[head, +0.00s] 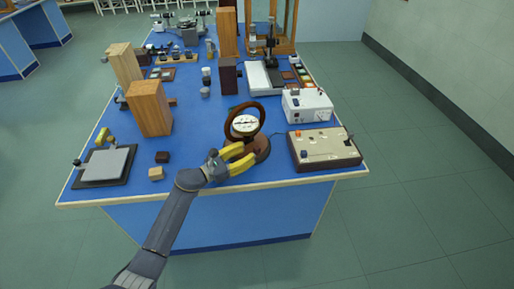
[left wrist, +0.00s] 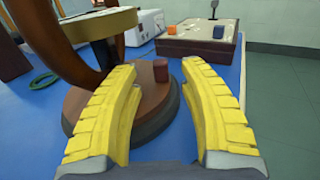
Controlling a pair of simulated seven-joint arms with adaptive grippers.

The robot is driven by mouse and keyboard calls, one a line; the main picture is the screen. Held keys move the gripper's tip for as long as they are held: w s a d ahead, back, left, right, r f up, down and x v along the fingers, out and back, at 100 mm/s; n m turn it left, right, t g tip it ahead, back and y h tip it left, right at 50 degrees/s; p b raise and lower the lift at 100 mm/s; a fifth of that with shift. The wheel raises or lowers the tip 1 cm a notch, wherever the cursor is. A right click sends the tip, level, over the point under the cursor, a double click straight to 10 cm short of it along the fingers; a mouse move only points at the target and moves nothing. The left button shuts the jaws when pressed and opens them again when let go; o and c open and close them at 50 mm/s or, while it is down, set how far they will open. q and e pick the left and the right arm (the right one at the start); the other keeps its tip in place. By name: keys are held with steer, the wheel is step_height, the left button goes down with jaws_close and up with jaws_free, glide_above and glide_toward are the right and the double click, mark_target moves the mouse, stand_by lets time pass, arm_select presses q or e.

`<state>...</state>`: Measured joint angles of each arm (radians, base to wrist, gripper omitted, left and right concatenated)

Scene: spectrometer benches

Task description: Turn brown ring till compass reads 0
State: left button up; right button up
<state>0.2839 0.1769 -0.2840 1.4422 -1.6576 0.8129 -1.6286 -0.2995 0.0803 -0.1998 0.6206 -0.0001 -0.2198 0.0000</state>
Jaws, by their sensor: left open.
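The brown ring (head: 233,133) stands upright around the white-faced compass (head: 245,124) on a round brown base (head: 262,150) near the bench's front edge. The dial is too small to read. In the left wrist view the ring (left wrist: 33,40) curves up at the left, and the compass's brassy rim (left wrist: 85,27) is seen edge-on. A short reddish-brown knob (left wrist: 160,71) rises from the base (left wrist: 130,115). My left gripper (head: 249,153) is open over the base, its yellow fingers to either side of the knob, which shows between the fingertips (left wrist: 160,68). My right gripper is not in view.
A beige control box (head: 325,148) stands right of the base, with a white instrument (head: 307,105) behind it. A wooden block (head: 149,108) and two small blocks stand to the left. A green ring (left wrist: 44,80) lies behind the base. Bare blue bench top lies left of the base.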

mark_target(254, 149)
arm_select(q)
steer(key=shift+x, duration=2.7)
jaws_close()
steer(key=shift+a, duration=0.1)
